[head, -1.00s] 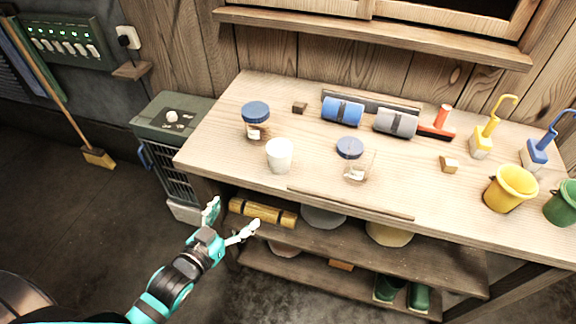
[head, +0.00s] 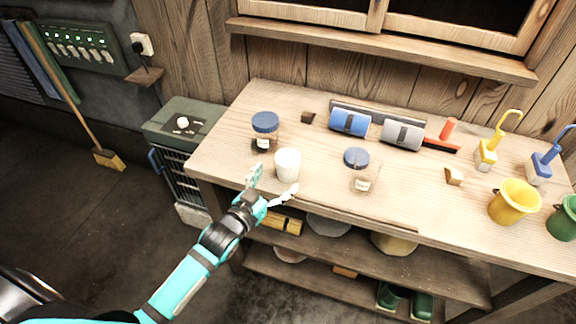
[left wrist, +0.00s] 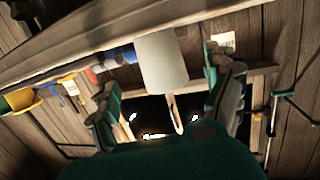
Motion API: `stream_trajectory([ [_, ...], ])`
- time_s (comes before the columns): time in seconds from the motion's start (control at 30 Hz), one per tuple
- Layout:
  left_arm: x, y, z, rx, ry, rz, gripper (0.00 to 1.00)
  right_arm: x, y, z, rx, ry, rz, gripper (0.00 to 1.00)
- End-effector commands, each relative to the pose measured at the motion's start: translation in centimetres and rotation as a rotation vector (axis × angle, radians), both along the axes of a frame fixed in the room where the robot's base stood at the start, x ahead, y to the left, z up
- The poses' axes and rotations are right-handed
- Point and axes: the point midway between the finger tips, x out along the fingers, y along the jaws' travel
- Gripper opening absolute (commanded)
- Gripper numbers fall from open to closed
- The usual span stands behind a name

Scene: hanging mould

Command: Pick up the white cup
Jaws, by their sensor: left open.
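The white cup (head: 287,163) stands upright on the wooden workbench (head: 225,165), near its front left edge. My left gripper (head: 271,187) is open and empty, just in front of the cup at the bench's front edge, with its fingers pointing towards it. In the left wrist view the cup (left wrist: 161,66) shows ahead, between the two open fingers (left wrist: 160,92) and still apart from them. My right gripper is not in view.
A blue-lidded jar (head: 265,123) stands behind and left of the cup, another jar (head: 357,160) to its right. Blue and grey rolls (head: 350,121) lie further back. Yellow and green buckets (head: 514,203) stand at the right. A green cabinet (head: 180,125) is left of the bench.

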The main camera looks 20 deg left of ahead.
Motion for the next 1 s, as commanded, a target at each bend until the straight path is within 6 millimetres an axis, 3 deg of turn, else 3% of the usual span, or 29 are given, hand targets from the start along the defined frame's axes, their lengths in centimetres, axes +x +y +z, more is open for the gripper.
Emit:
stream_trajectory([
  [0.4, 4.4, -1.0, -1.3, 0.000, -0.001, 0.001, 0.87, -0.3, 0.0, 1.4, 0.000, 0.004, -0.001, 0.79],
  [0.7, 4.9, -1.1, -1.5, 0.000, 0.001, 0.001, 0.87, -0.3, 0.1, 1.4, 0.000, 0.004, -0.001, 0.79],
  [1.0, 4.9, -1.1, -1.5, 0.000, 0.001, 0.001, 0.50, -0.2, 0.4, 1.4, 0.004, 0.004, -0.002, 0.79],
])
